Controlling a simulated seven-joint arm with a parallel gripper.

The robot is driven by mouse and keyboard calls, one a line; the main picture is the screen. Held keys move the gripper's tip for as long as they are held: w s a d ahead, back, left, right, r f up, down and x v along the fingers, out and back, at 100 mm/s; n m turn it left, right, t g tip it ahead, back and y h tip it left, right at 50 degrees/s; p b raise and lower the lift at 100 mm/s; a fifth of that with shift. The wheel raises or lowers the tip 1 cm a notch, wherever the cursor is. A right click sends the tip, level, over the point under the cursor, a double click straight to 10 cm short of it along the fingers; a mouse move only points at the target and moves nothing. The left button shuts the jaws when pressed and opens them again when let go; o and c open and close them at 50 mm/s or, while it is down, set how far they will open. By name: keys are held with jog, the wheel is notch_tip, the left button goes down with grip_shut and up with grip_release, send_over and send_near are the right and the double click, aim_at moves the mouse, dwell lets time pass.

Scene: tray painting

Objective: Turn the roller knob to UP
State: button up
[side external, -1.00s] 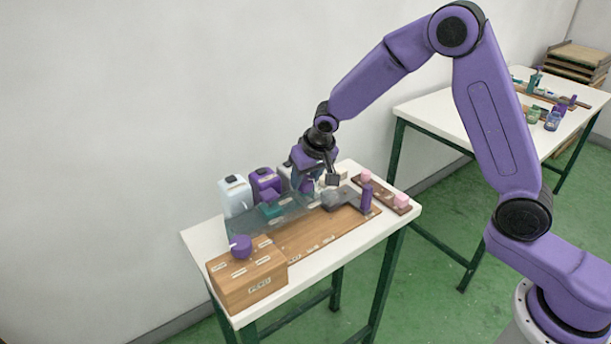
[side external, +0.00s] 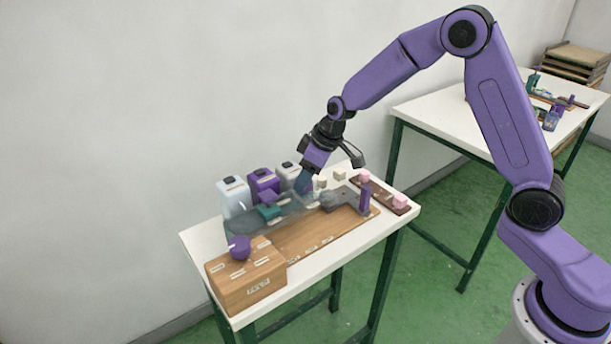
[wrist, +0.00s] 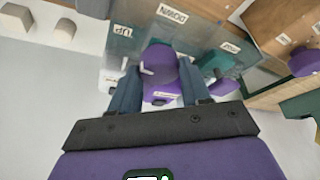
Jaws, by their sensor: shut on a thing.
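The purple roller knob (wrist: 160,72) with a white pointer mark shows in the middle of the wrist view. My gripper (wrist: 158,88) has its two blue-grey fingers on either side of the knob and is shut on it. The UP label (wrist: 123,31) is above left of the knob and the DOWN label (wrist: 172,13) is above it. The pointer mark lies on the knob's left side, nearer the UP side; its exact aim is hard to tell. In the side view my gripper (side external: 303,182) is tilted at the back of the board and hides the knob.
A white bottle (side external: 234,197), a purple bottle (side external: 263,185) and a grey bottle (side external: 289,174) stand by the wall. A wooden box (side external: 246,280) with another purple knob (side external: 240,247) is at front left. A purple post (side external: 365,198) and pink knobs (side external: 400,200) are at right.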

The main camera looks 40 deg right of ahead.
jog(key=shift+n, duration=0.8)
jog(key=shift+g, duration=0.4)
jog(key=o, duration=1.1)
jog(key=shift+y, duration=0.3)
jog(key=shift+c, duration=0.2)
jog(key=v, duration=1.7)
jog(key=shift+r, duration=0.2)
jog(key=shift+s, duration=0.15)
